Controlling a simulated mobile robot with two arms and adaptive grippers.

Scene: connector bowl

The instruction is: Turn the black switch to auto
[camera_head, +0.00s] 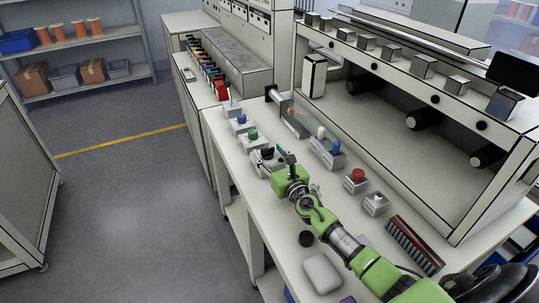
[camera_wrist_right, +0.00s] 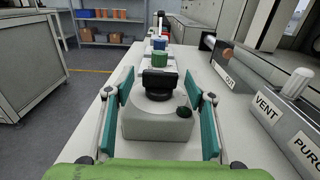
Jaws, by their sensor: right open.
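The black switch (camera_wrist_right: 158,84) is a round knob with a raised bar-shaped handle on top. It sits on a light grey box (camera_wrist_right: 157,122) with a small dark green knob at its right front. In the head view the switch (camera_head: 267,153) shows just beyond my right gripper (camera_head: 274,162). In the right wrist view my right gripper (camera_wrist_right: 159,98) is open, its teal-padded fingers apart on either side of the box and knob. No contact with the handle shows. I cannot read any auto marking. My left gripper is not in view.
Green (camera_head: 252,134) and blue (camera_head: 241,118) knobs on boxes stand beyond the switch. VENT and PURGE boxes (camera_wrist_right: 268,106) stand to the right in the wrist view. A red button (camera_head: 358,175) and a connector strip (camera_head: 414,246) lie along the bench. The aisle floor (camera_head: 140,210) is clear.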

